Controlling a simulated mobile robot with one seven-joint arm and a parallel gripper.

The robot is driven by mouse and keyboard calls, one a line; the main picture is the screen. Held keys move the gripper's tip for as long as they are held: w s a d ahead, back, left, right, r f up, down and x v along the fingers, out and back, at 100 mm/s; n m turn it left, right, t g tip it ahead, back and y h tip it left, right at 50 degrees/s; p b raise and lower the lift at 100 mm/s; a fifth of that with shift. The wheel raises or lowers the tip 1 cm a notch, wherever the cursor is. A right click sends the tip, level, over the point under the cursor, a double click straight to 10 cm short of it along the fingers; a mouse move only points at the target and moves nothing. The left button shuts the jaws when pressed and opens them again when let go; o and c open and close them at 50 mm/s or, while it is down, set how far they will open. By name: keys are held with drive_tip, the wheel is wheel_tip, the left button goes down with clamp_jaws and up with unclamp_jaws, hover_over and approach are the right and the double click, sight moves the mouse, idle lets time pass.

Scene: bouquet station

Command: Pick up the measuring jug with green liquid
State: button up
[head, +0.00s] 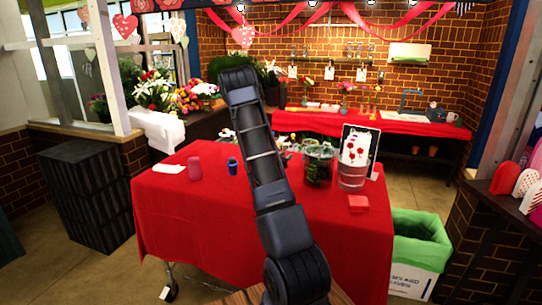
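I cannot pick out a measuring jug with green liquid for certain. A clear glass container (318,168) with dark greenish contents stands on the red-covered table (215,225), right of my arm. Whether it is a jug, and whether it holds liquid, I cannot tell. A clear glass vase (351,178) stands to its right, in front of an upright card with red flowers. My dark arm reaches up across the middle of the view and hides part of the table. My gripper does not show.
On the table are a pink vase (194,169), a small blue vase (232,166), white paper (169,168) and a red box (358,203). A green-lined bin (421,240) stands at the right. A red-covered counter (400,125) with small items runs along the brick wall.

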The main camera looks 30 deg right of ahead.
drive_tip(key=shift+d, duration=0.15)
drive_tip(key=shift+c, duration=0.2)
clamp_jaws()
drive_tip(key=shift+r, duration=0.2)
